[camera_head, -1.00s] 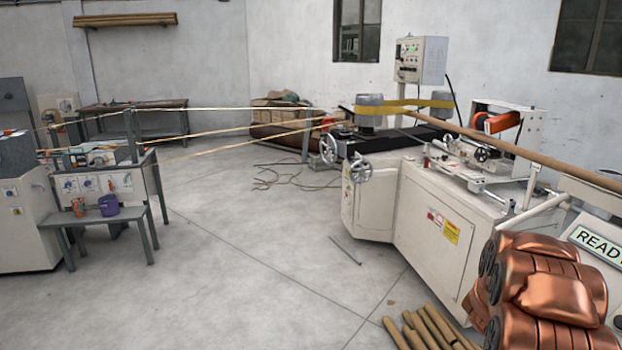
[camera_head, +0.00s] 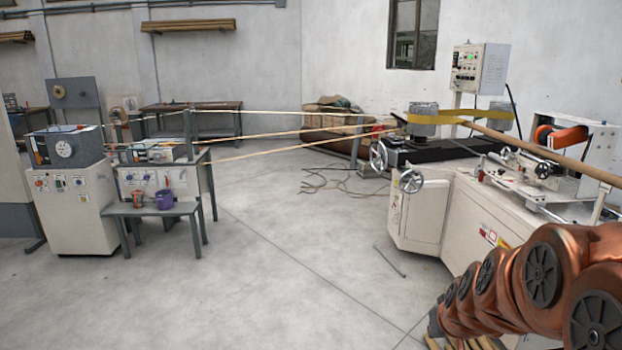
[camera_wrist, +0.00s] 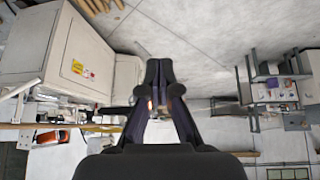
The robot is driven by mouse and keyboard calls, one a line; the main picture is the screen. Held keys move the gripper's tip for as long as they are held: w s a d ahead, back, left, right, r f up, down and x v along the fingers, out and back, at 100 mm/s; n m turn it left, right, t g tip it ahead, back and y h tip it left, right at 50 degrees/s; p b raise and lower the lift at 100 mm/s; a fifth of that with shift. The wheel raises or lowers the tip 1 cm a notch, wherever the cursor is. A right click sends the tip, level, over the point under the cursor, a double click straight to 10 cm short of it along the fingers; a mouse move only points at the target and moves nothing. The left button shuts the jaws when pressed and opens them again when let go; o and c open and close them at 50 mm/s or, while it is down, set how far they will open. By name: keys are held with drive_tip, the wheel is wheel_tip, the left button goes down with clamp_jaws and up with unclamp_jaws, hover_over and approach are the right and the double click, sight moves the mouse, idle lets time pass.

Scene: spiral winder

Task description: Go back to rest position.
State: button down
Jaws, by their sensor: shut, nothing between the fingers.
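My gripper (camera_wrist: 158,75) shows in the wrist view with its dark fingers together and nothing between them. It hangs over open floor, apart from the machines, and the wrist picture is upside down. My copper-coloured arm (camera_head: 540,285) fills the lower right of the head view. My gripper itself is out of the head view. The spiral winder (camera_head: 445,215) stands at the right, with a brown tube along its top. In the wrist view the winder's white body (camera_wrist: 75,50) is at the upper left.
A control cabinet (camera_head: 75,205) and a small grey bench (camera_head: 150,210) with a purple cup (camera_head: 165,199) stand at the left. Paper strips (camera_head: 290,134) stretch across to the winder. A cable (camera_head: 340,182) lies on the floor. The middle floor (camera_head: 290,270) is clear.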

drive_tip(key=s+a+g, duration=0.3)
drive_tip(key=s, duration=0.7)
drive_tip(key=s+a+r+g, duration=0.1)
drive_tip(key=s+a+g, duration=0.1)
drive_tip(key=s, duration=0.8)
drive_tip(key=s+a+g, duration=0.3)
drive_tip(key=s+a, duration=0.1)
drive_tip(key=s, duration=0.6)
drive_tip(key=shift+s+r+n+g+y, duration=0.25)
drive_tip(key=shift+s+n+g+y, duration=0.05)
drive_tip(key=shift+s+y, duration=0.1)
drive_tip(key=shift+w, duration=0.15)
